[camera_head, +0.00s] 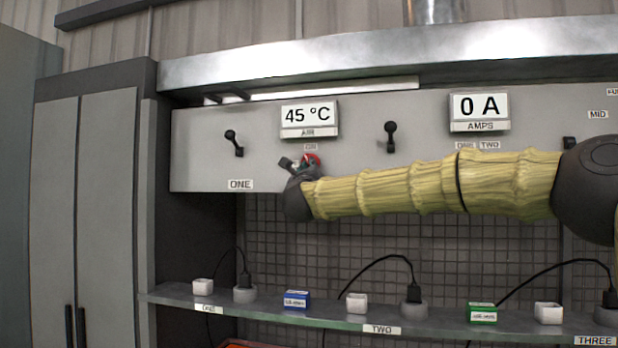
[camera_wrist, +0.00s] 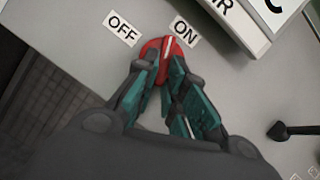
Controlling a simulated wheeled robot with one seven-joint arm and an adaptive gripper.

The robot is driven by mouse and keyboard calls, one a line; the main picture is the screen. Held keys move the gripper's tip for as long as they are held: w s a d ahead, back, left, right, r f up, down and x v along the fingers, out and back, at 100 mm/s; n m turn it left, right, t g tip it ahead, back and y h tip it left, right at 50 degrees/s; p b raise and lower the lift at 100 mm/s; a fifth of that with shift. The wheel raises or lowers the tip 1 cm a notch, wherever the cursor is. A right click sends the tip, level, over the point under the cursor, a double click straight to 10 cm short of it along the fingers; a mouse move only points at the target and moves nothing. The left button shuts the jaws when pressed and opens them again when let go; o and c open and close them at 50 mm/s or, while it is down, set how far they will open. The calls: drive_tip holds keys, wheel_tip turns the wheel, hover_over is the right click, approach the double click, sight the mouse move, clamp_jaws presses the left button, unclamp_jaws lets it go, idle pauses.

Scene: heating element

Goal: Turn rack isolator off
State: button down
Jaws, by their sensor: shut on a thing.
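The rack isolator is a red rotary knob (camera_wrist: 166,45) with a white line, on the grey panel. In the wrist view, an OFF label (camera_wrist: 122,28) is at its upper left and an ON label (camera_wrist: 186,32) at its upper right. The white line points up between the labels, closer to ON. My gripper (camera_wrist: 162,68) is shut on the knob, with one teal-padded finger on each side. In the head view, a little of the red knob (camera_head: 312,159) shows past my gripper (camera_head: 303,166), below the air display. My gripper and wrist hide the rest.
The panel carries a 45 °C display (camera_head: 308,114), a 0 A display (camera_head: 479,106), a black lever (camera_head: 234,142) at left and another (camera_head: 391,135) near the middle. A shelf (camera_head: 260,311) below holds plugs, cables and small boxes. Grey cabinets (camera_head: 95,200) stand at left.

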drive_tip(key=r+n+g+y+p, duration=0.1)
drive_tip(key=n+p, duration=0.2)
drive_tip(key=n, duration=0.2)
drive_tip(key=d+r+n+g+y+p, duration=0.1)
drive_tip(key=n+p, duration=0.3)
drive_tip(key=n, duration=0.1)
drive_tip(key=n+g+y+p, duration=0.2)
drive_tip(key=n+p, duration=0.2)
drive_tip(key=n, duration=0.1)
drive_tip(key=shift+s+d+r, duration=0.2)
drive_tip(key=shift+r, duration=0.2)
drive_tip(key=shift+f+n+p, duration=0.1)
drive_tip(key=shift+n+p, duration=0.2)
drive_tip(key=shift+p, duration=0.25)
drive_tip(key=c, duration=1.6)
unclamp_jaws()
drive_tip(key=shift+c, duration=0.2)
drive_tip(key=shift+o, duration=0.8)
drive_tip(key=shift+w+f, duration=0.1)
drive_tip(key=shift+f, duration=0.1)
